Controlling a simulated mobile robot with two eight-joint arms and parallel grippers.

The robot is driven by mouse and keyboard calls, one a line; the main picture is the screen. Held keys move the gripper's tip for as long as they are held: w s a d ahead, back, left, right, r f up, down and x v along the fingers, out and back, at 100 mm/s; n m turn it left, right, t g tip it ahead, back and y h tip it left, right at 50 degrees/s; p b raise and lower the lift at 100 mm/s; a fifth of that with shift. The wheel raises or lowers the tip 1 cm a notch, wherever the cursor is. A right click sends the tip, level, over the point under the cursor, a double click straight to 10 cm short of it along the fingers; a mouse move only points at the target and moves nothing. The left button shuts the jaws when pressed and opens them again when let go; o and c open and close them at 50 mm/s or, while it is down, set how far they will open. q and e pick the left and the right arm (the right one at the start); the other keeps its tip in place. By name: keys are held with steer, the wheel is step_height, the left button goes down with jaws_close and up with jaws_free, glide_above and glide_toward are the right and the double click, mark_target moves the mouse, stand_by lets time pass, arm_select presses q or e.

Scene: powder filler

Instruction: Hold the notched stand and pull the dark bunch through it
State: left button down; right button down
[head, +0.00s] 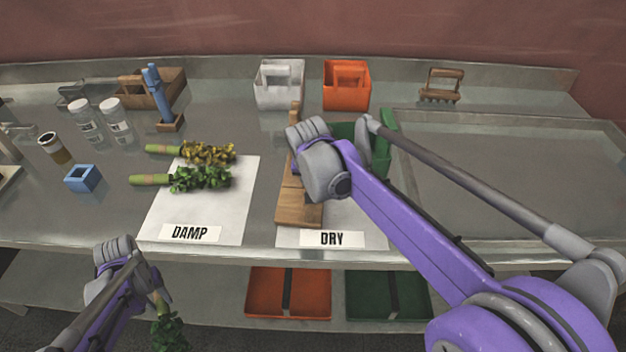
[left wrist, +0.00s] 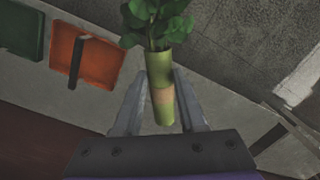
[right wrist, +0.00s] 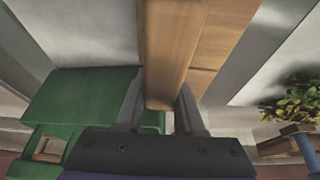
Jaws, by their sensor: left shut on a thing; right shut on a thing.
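The notched wooden stand (head: 300,207) is on the DRY mat (head: 365,238). Its upright rises behind my right wrist, so the notch is hidden in the head view. In the right wrist view my right gripper (right wrist: 161,82) is shut on the stand's wooden upright (right wrist: 172,45). My left gripper (head: 150,287) is low, in front of the table edge. It is shut on the green-wrapped stem end (left wrist: 160,88) of a dark leafy bunch (head: 170,334), whose leaves hang down in the head view. The bunch is well apart from the stand.
Two more bunches, one yellowish (head: 210,152) and one green (head: 203,179), lie on the DAMP mat (head: 158,220). A green container (head: 384,135) stands beside the stand. White (head: 279,95) and orange (head: 346,95) caddies stand behind. Orange (head: 262,290) and green trays sit below.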

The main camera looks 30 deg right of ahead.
steer(key=shift+s+f, duration=0.1)
steer(key=shift+f, duration=0.15)
stand_by(0.5)
steer(key=shift+c, duration=2.2)
jaws_free()
jaws_close()
jaws_free()
